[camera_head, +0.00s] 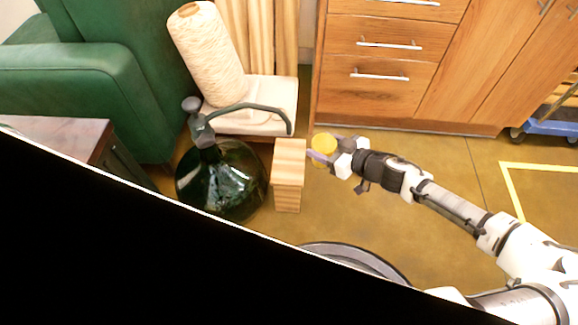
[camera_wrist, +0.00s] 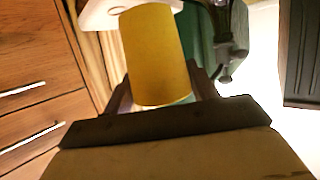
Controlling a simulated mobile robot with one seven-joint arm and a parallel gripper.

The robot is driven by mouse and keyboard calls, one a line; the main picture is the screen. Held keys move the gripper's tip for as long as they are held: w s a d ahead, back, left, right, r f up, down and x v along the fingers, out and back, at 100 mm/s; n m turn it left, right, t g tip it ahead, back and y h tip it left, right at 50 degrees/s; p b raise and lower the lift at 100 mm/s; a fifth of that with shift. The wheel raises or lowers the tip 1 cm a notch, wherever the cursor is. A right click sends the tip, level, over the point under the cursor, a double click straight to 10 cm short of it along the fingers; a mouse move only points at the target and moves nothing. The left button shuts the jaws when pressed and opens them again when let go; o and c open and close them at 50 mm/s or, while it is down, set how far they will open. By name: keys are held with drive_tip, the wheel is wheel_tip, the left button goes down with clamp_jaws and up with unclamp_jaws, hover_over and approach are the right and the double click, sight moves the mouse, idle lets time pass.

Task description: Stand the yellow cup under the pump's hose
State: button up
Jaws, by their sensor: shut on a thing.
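The yellow cup (camera_head: 324,144) is held in my gripper (camera_head: 331,154), to the right of the wooden block. In the wrist view the cup (camera_wrist: 156,55) fills the space between the two fingers of my gripper (camera_wrist: 160,95), which is shut on it. The pump (camera_head: 202,128) sits on top of a dark green glass bottle (camera_head: 222,182). Its hose (camera_head: 262,108) arches right and its end hangs above the wooden block (camera_head: 288,170). The cup is right of the hose end, apart from it. Part of the pump (camera_wrist: 222,40) shows at the upper right of the wrist view.
A big spool of cream yarn (camera_head: 208,48) leans on a pale cushioned stool (camera_head: 262,100) behind the bottle. A green armchair (camera_head: 85,80) is at left. Wooden drawers (camera_head: 375,75) stand behind my gripper. The block's top looks bare. A round dark rim (camera_head: 355,258) lies in front.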

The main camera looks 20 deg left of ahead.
drive_tip(key=s+d+f+b, duration=0.1)
drive_tip(key=s+d+f, duration=0.2)
drive_tip(key=d+f, duration=0.25)
drive_tip(key=shift+a+r+b+x, duration=0.1)
drive_tip(key=shift+r+b+x, duration=0.25)
drive_tip(key=shift+b+x, duration=1.8)
drive_tip(key=shift+a+r+b+x, duration=0.2)
drive_tip(key=shift+r+x, duration=0.1)
drive_tip(key=shift+x, duration=3.7)
drive_tip(key=shift+a+r+b+x, duration=0.1)
drive_tip(key=shift+r+b+x, duration=0.25)
drive_tip(key=shift+b+x, duration=1.8)
drive_tip(key=shift+p+x, duration=0.9)
drive_tip(key=shift+p, duration=0.05)
drive_tip(key=shift+f, duration=0.2)
drive_tip(key=o, duration=1)
drive_tip(key=shift+d+r, duration=0.1)
drive_tip(key=shift+r, duration=0.2)
drive_tip(key=p+v, duration=0.3)
drive_tip(key=v, duration=0.8)
drive_tip(key=shift+s+d+p, duration=0.3)
drive_tip(key=shift+d+p, duration=0.05)
